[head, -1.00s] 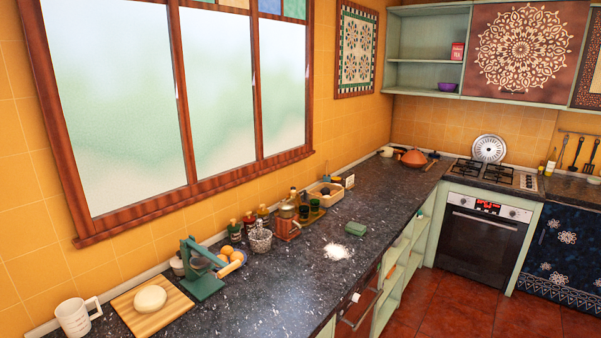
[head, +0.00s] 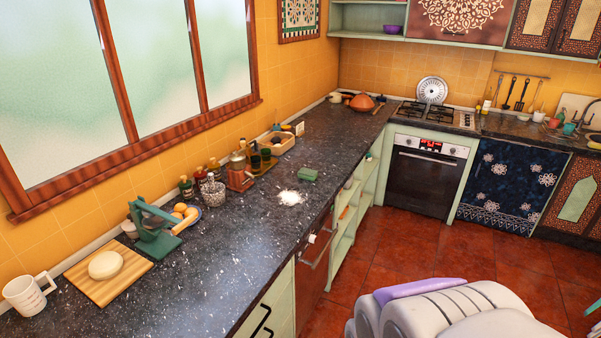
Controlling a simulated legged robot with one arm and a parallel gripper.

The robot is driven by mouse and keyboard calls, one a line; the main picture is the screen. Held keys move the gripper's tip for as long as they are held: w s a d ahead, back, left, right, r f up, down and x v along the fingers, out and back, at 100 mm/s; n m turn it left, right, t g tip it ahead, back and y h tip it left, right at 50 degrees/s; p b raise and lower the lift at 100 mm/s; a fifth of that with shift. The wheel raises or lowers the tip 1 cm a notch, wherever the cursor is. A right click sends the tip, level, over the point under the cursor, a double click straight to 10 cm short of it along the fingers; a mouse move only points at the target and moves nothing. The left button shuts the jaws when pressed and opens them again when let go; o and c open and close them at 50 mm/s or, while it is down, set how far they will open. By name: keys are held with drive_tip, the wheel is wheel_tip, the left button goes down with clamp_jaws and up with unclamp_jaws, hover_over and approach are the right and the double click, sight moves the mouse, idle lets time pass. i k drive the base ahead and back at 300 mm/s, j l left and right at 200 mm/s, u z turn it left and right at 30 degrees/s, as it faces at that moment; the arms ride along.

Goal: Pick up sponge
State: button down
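A small green block, which looks like the sponge (head: 308,174), lies on the dark speckled countertop (head: 225,262). It is near the counter's front edge, just behind and to the right of a spill of white powder (head: 290,198). A small gap of bare counter shows between the sponge and the powder. Nothing covers the sponge. My gripper is not in view.
Bottles (head: 200,178), a wooden tray (head: 281,146) and a green press (head: 154,230) stand along the wall side. A cutting board with dough (head: 108,268) and a white mug (head: 27,296) are at the left. Red tiled floor (head: 395,250) is open right of the counter.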

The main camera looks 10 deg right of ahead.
sight(311, 175)
drive_tip(key=i+l, duration=0.25)
drive_tip(key=i, duration=0.2)
drive_tip(key=i+l+z, duration=0.1)
drive_tip(key=i+l, duration=0.15)
drive_tip(key=i, duration=0.2)
drive_tip(key=i+l, duration=0.25)
drive_tip(key=i, duration=0.2)
drive_tip(key=i+l, duration=0.2)
drive_tip(key=i, duration=0.25)
drive_tip(key=i+l+z, duration=0.1)
drive_tip(key=i+l, duration=0.15)
drive_tip(key=i, duration=0.2)
drive_tip(key=i+l, duration=0.15)
drive_tip(key=i, duration=0.3)
